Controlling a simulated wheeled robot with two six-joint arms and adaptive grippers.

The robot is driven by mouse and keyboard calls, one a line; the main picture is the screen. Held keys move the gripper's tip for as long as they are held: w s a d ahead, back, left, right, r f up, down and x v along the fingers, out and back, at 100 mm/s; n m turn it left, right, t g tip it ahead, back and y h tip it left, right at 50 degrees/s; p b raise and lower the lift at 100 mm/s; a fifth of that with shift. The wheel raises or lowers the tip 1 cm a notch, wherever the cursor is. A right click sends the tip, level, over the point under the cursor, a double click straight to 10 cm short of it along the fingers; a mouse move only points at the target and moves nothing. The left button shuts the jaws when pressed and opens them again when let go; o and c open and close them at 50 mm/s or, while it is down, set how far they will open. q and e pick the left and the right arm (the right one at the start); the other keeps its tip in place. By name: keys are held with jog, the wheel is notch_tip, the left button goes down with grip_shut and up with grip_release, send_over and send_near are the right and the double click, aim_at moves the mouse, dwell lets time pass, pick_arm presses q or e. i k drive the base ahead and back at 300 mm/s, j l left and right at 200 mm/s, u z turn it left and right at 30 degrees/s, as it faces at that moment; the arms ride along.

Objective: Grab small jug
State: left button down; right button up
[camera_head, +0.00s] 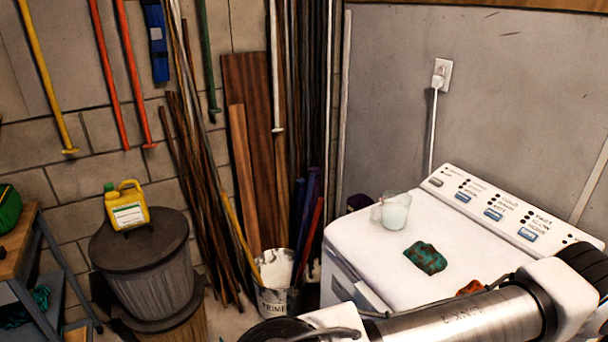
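A small yellow jug (129,207) with a handle, a green cap and a white label stands upright on the dark lid of a ribbed bin (150,285) at the left. A translucent, pale cup-like container (394,214) stands on the back left part of the white washing machine top (358,240). Nothing of mine touches either one. A silver and white link of my arm crosses the lower right, in front of the machine. Neither of my grippers' fingers show.
A green and dark red cloth (426,258) and an orange-red item (471,287) lie on the machine. A primer bucket (276,298) with poles stands between bin and machine. A workbench (18,245) is at the left edge. Long boards and rods lean against the wall.

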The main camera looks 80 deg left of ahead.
aim_at(388, 213)
jog(key=u, duration=2.05)
